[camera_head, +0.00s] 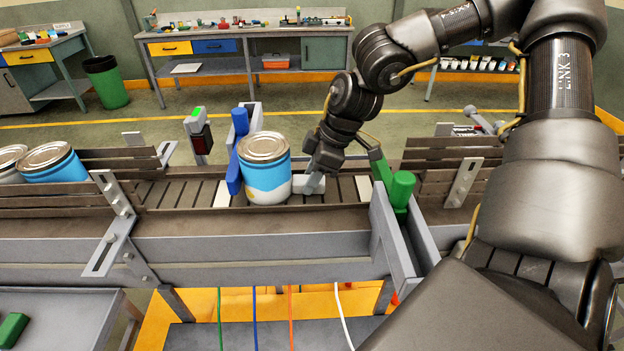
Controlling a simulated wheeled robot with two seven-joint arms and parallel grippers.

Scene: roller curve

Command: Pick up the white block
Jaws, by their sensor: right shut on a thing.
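My right arm reaches in from the right, and its gripper (313,181) points down at the conveyor, just right of a blue and white can (265,172). The gripper is shut on a small pale block (304,185), which looks like the white block; the fingers partly hide it. The block is low over the slats, close beside the can; I cannot tell whether it touches the can or the belt. My left gripper is not in view.
The slatted conveyor (178,193) has a blue stop (235,170) left of the can and a green cylinder (402,188) right of the gripper. More cans (55,163) stand at the left. Pale strips cross the belt. Workbenches stand far behind.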

